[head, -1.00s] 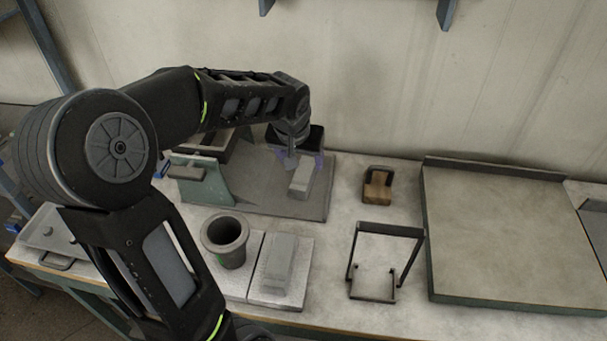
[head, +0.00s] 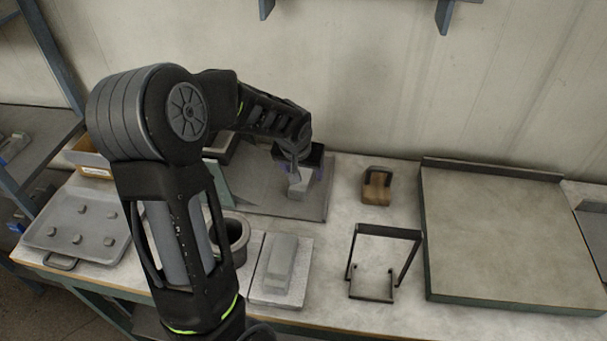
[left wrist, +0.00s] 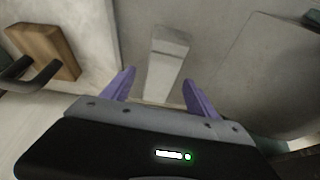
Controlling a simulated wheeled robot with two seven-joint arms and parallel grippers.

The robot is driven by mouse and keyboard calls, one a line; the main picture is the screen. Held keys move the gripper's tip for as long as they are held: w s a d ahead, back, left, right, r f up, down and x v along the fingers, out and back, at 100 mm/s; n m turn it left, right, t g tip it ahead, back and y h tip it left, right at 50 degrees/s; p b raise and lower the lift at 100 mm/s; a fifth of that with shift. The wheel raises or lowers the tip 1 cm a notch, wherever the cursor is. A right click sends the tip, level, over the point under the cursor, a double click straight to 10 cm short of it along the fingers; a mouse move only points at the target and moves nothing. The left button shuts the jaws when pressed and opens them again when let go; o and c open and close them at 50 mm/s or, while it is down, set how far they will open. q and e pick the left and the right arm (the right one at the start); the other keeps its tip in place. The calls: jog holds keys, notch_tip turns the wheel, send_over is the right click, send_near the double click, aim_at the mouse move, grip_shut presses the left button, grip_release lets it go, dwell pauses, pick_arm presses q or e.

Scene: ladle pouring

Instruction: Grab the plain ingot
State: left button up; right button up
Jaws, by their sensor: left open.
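A pale grey ingot (head: 299,188) lies on a grey plate (head: 255,200) toward the back of the bench, partly covered by my gripper. It also shows in the left wrist view (left wrist: 166,62), running lengthwise between the purple fingers. My left gripper (head: 296,165) is open just above and at the back end of this ingot; I cannot tell whether a finger touches it. In the left wrist view the left gripper (left wrist: 159,82) has a finger on either side of the ingot's near end. A second grey ingot-shaped block (head: 280,260) sits on a light slab nearer the front.
A wooden block with a dark handle (head: 376,187) stands right of the plate. A dark wire frame (head: 386,232) stands in front of it. A dark crucible (head: 236,235) is partly behind my arm. A tray with small lumps (head: 65,245) is left; a large flat board (head: 505,235) is right.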

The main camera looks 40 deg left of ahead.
pick_arm(q)
jog(key=shift+w+f, duration=0.1)
jog(key=shift+f, duration=0.2)
dwell(0.4)
grip_shut()
dwell(0.6)
jog(key=shift+r, duration=0.1)
